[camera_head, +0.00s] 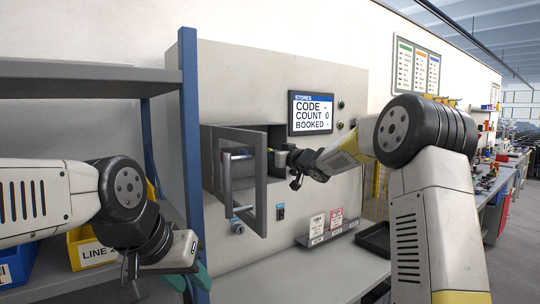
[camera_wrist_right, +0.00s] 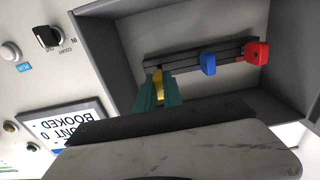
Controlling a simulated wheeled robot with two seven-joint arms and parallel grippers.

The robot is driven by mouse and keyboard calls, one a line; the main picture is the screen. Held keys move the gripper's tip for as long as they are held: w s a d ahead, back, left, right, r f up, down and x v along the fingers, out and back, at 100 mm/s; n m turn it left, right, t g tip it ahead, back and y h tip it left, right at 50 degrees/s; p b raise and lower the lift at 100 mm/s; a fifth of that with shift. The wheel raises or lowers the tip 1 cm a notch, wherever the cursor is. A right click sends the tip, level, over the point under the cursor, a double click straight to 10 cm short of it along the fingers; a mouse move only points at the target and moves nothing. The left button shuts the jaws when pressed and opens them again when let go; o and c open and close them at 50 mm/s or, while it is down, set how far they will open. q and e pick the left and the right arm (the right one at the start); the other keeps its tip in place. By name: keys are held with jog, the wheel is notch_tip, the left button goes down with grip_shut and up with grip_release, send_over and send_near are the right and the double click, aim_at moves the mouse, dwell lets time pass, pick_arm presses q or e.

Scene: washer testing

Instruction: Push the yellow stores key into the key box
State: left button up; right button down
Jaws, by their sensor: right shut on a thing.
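The key box (camera_head: 206,160) is a grey recess in the wall panel, its windowed door (camera_head: 262,190) swung open. In the wrist view, a dark key strip (camera_wrist_right: 185,57) runs along its inside. The yellow stores key (camera_wrist_right: 158,80) is at the left part of the strip, between the teal fingertips of my right gripper (camera_wrist_right: 157,92). The gripper is shut on it; the fingers hide much of the key, and I cannot tell how deep it sits. In the head view my right gripper (camera_head: 278,159) reaches into the box. My left gripper (camera_head: 188,281) hangs low at left, its teal fingers apart.
A blue key (camera_wrist_right: 207,63) and a red key (camera_wrist_right: 257,53) are on the strip to the right. The stores screen (camera_head: 312,113) is beside the box. Shelving with a blue post (camera_head: 188,130) stands left. A counter (camera_head: 310,275) with a black tray (camera_head: 374,241) lies below.

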jog(key=shift+x, duration=1.7)
dwell(1.5)
jog(key=c, duration=1.4)
grip_release()
